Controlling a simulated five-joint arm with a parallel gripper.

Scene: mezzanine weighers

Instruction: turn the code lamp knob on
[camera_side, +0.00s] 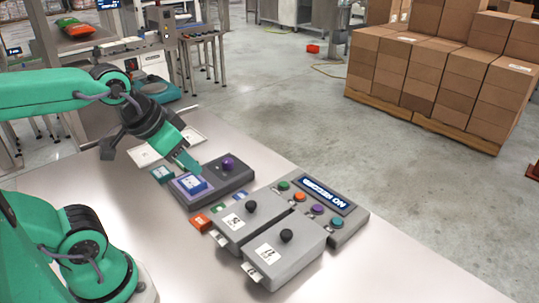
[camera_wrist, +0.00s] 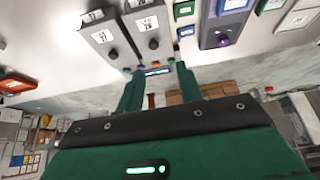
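A dark box (camera_side: 238,181) with a round purple knob (camera_side: 228,163) and a blue block (camera_side: 192,184) on its purple pad lies on the table. Its knob also shows in the wrist view (camera_wrist: 223,40). Two grey boxes each carry a black knob (camera_side: 251,206) (camera_side: 286,236) and a white label. I cannot tell which knob is named the code lamp's. My gripper (camera_side: 187,163) is above the table near the dark box, left of its purple knob. In the wrist view its two green fingers (camera_wrist: 160,74) stand apart with nothing held between them.
A grey panel (camera_side: 346,226) with several coloured buttons and a lit display (camera_side: 325,195) stands behind the grey boxes. An orange block (camera_side: 200,222) and a teal block (camera_side: 161,174) lie near the boxes. The table's right front (camera_side: 390,275) is clear. Stacked cartons (camera_side: 440,75) stand beyond on the floor.

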